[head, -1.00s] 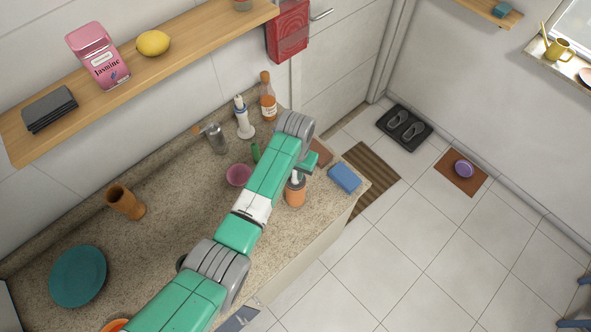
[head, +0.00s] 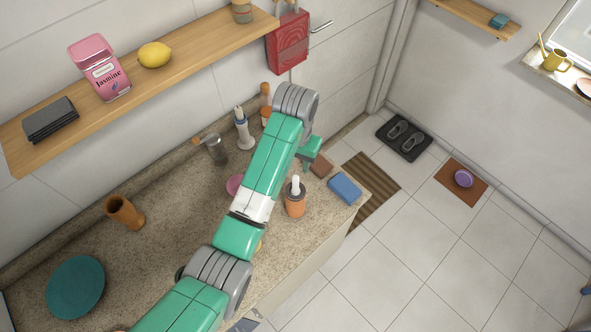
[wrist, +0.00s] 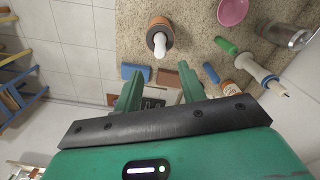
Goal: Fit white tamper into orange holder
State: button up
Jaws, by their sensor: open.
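The orange holder (head: 295,204) stands upright on the speckled counter near its front edge. The white tamper (head: 295,186) sits in its dark-rimmed top, with its white end sticking up, roughly upright. The wrist view also shows the holder (wrist: 160,24) and the white tamper (wrist: 160,48) beyond the fingertips. How deep the tamper sits is hidden. My gripper (head: 309,160) is open and empty, apart from the tamper, behind it in the head view. In the wrist view, a clear gap shows between my green fingers (wrist: 160,88).
A blue block (head: 344,190) and a brown block (head: 321,165) lie near the counter's right end. A pink bowl (head: 235,184) is partly hidden behind my arm. A white dispenser (head: 243,130) and a metal shaker (head: 215,150) stand along the wall. A wooden shelf (head: 200,55) hangs above.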

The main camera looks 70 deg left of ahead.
jog(key=shift+r, duration=0.35)
jog(key=w+d+r+m+t+y, duration=0.2)
jog(key=w+d+r+t, duration=0.25)
jog(key=w+r, duration=0.4)
jog(key=w+d+r+m+t+y, duration=0.2)
jog(key=w+d+r+t, duration=0.1)
jog(key=w+d+r, duration=0.5)
jog(key=w+d+r+m+t, duration=0.1)
jog(key=w+d+r+t, duration=0.2)
jog(key=d+r, duration=0.35)
jog(key=w+d+r+m+t, duration=0.1)
jog(key=w+d+r+t, duration=0.1)
jog(key=d+r+t, duration=0.45)
jog(key=s+d+r+m+t+h, duration=0.1)
jog(key=s+d+r+t, duration=0.1)
jog(key=s+d+r, duration=0.3)
jog(key=s+d+r+m+t+h, duration=0.1)
jog(key=s+d+r+t, duration=0.2)
jog(key=d+r, duration=0.3)
jog(key=s+d+r+m+t+h, duration=0.1)
jog(key=s+d+r, duration=0.4)
jog(key=r, duration=0.8)
jog(key=shift+s+d+t+h, duration=0.25)
jog(key=shift+s+t+h, duration=0.25)
jog(key=shift+s+t, duration=0.45)
